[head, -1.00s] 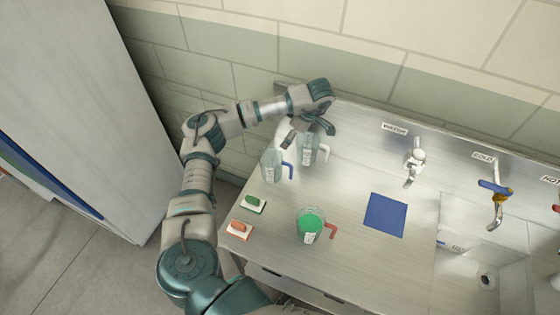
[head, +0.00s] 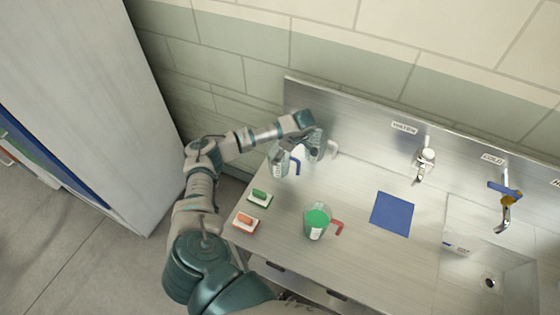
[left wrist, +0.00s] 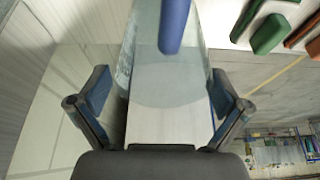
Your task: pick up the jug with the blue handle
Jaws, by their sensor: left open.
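The clear jug with the blue handle (head: 279,164) stands at the back left of the metal counter, its handle on its right side. My left gripper (head: 297,148) is just above and behind it, partly overlapping it in the head view. In the left wrist view the blue handle (left wrist: 173,24) shows at the top centre, with the clear jug wall below it. The fingers of my left gripper (left wrist: 160,105) are open, on either side of that line. Whether they touch the jug is unclear. My right gripper is not in view.
A clear jug with a white handle (head: 317,143) stands close behind, partly hidden by my gripper. A red-handled jug with green inside (head: 317,222) is nearer the front. Green (head: 259,198) and orange (head: 245,222) blocks lie left, a blue mat (head: 392,214) right.

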